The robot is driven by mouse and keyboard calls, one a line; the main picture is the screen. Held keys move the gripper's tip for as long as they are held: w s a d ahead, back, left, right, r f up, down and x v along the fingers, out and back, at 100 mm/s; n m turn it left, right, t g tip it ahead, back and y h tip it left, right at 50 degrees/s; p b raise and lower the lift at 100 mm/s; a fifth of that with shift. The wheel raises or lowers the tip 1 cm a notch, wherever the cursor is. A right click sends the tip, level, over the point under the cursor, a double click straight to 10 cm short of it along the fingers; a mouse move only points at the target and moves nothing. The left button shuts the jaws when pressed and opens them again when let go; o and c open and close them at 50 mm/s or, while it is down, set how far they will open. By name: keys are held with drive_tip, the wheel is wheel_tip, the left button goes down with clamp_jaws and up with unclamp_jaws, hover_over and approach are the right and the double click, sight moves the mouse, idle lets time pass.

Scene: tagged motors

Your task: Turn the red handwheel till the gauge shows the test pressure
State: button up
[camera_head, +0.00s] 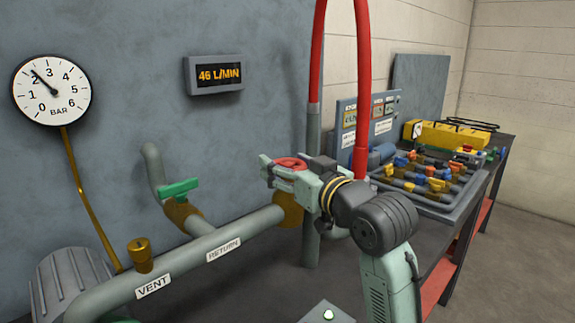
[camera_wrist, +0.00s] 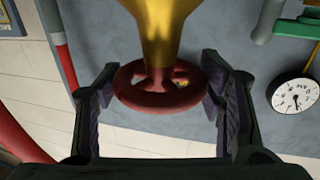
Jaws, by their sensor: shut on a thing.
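The red handwheel (camera_head: 291,162) sits by the upright pipe near the brass fitting. My gripper (camera_head: 285,175) is around it. The gauge also shows tilted in the wrist view (camera_wrist: 294,92). I see no legible test pressure figure.
A flow display (camera_head: 214,74) reads 46 L/MIN. A green-handled valve (camera_head: 179,188) and a brass vent cap (camera_head: 140,252) stand on the pipes at the left. A red hose (camera_head: 318,55) loops above my gripper. A bench (camera_head: 470,215) with valve parts stands at the right.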

drive_tip(key=o, duration=1.2)
drive_tip(key=shift+c, duration=0.2)
drive_tip(key=shift+s, duration=0.1)
drive_tip(key=v, duration=1.2)
